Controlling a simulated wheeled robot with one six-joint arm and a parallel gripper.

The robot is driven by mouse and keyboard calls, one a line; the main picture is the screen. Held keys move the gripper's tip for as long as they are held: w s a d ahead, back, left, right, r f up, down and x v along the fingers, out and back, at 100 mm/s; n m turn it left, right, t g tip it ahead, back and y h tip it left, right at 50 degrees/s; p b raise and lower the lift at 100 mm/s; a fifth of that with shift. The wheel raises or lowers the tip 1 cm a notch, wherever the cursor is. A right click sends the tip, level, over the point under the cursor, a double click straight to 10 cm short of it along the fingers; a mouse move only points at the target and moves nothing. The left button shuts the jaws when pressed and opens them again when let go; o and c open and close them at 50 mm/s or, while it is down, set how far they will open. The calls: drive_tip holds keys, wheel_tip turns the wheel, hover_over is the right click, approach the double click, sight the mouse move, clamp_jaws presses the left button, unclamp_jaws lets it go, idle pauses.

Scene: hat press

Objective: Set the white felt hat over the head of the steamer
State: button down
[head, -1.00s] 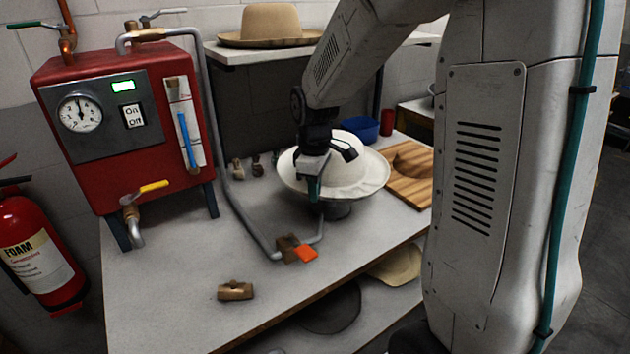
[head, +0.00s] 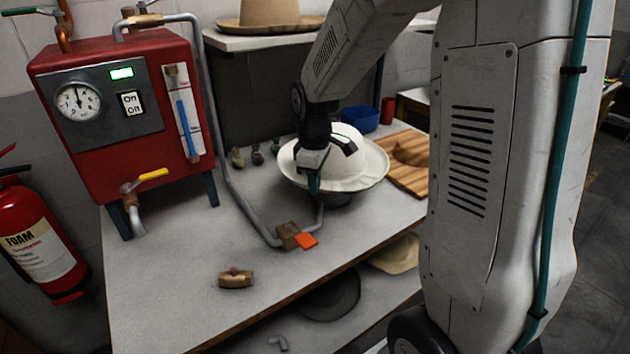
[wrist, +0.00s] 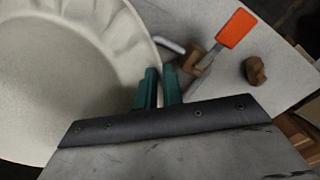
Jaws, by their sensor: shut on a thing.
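The white felt hat (head: 358,172) is brim down over the dark steamer head (head: 338,200), at the end of the grey pipe on the bench. Only a sliver of the steamer head shows under the brim, so I cannot tell whether the hat rests on it or hangs just above. My gripper (head: 314,186) is shut on the near left part of the brim. In the wrist view, the green fingers of my gripper (wrist: 160,88) pinch the brim edge, and the hat (wrist: 50,90) fills the left side.
The grey pipe (head: 240,205) runs from the red boiler (head: 120,100) to a brass valve with an orange handle (head: 305,241). A brass fitting (head: 236,277) lies on the front bench. A wooden board (head: 412,180) is right of the hat. A tan hat (head: 270,15) sits on the shelf behind.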

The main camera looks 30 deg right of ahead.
drive_tip(key=shift+f, duration=0.45)
idle(0.3)
drive_tip(key=c, duration=1.5)
unclamp_jaws()
drive_tip(key=shift+o, duration=0.2)
wheel_tip(320, 180, up, 8)
drive_tip(key=shift+f, duration=0.1)
drive_tip(key=shift+s+a+m, duration=0.1)
drive_tip(key=shift+s+m, duration=0.05)
drive_tip(key=shift+m, duration=0.25)
drive_tip(key=s+a+r+m, duration=0.2)
drive_tip(key=s, duration=0.6)
drive_tip(key=s+a+r+m, duration=0.2)
drive_tip(key=s+m, duration=0.1)
drive_tip(key=s, duration=0.5)
drive_tip(key=s+a+r+m+t, duration=0.1)
drive_tip(key=s+a+r+m, duration=0.1)
drive_tip(key=s, duration=0.7)
drive_tip(key=shift+a+r, duration=0.3)
drive_tip(key=shift+a, duration=0.25)
